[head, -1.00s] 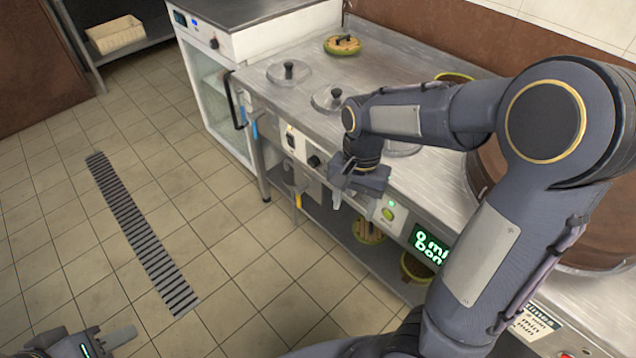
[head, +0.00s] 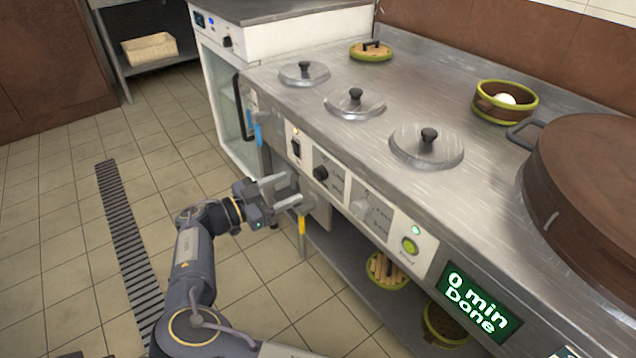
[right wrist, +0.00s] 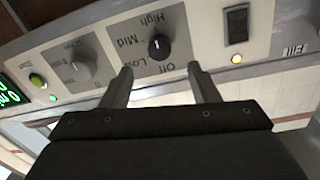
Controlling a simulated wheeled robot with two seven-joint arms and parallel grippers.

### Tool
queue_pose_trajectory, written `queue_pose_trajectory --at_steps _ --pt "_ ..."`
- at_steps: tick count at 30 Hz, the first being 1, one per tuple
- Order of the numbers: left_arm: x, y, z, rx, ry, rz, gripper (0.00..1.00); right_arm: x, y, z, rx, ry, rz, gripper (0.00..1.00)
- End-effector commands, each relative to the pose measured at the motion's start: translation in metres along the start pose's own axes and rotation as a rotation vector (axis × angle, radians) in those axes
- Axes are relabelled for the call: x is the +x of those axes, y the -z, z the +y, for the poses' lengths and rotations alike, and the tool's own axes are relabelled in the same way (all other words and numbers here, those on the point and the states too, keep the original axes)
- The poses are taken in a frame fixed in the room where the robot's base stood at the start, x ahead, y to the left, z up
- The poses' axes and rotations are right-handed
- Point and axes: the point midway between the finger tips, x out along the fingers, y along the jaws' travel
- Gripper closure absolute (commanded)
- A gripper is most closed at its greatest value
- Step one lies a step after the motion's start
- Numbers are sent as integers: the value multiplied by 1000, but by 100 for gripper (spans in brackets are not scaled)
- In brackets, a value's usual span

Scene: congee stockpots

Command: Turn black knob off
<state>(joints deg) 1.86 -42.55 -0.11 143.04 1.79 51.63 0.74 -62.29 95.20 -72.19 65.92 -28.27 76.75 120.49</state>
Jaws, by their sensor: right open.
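The black knob (head: 320,173) is on a grey plate on the counter's front panel. In the right wrist view the black knob (right wrist: 158,46) is beyond the fingertips, with upside-down Off, Low, Mid and High labels around it. Its white mark appears to face High. My right gripper (head: 292,190) is open and empty in front of the panel, just left of the knob in the head view. In the right wrist view its two fingers (right wrist: 161,68) are apart, below the knob, not visibly touching it. My left gripper is not visible.
A black switch (head: 296,147), a light grey knob (head: 360,207) and a green button (head: 409,246) flank the knob. A green display (head: 472,305) reads "0 min Done". Lidded pots and a large brown lid (head: 590,190) are on the counter. The tiled floor is clear.

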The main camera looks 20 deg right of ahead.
Motion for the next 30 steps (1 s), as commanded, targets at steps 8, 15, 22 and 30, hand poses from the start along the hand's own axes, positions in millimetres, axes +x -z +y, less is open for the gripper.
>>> queue_pose_trajectory --at_steps 8,15,22,30 --pt "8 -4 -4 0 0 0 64 43 -2 1 1 -4 1 45" --pt "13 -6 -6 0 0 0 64 70 -1 1 0 -2 0 45" --pt "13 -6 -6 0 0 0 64 74 0 1 -1 -2 0 45" --pt "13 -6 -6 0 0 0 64 74 0 1 -1 -2 0 68"
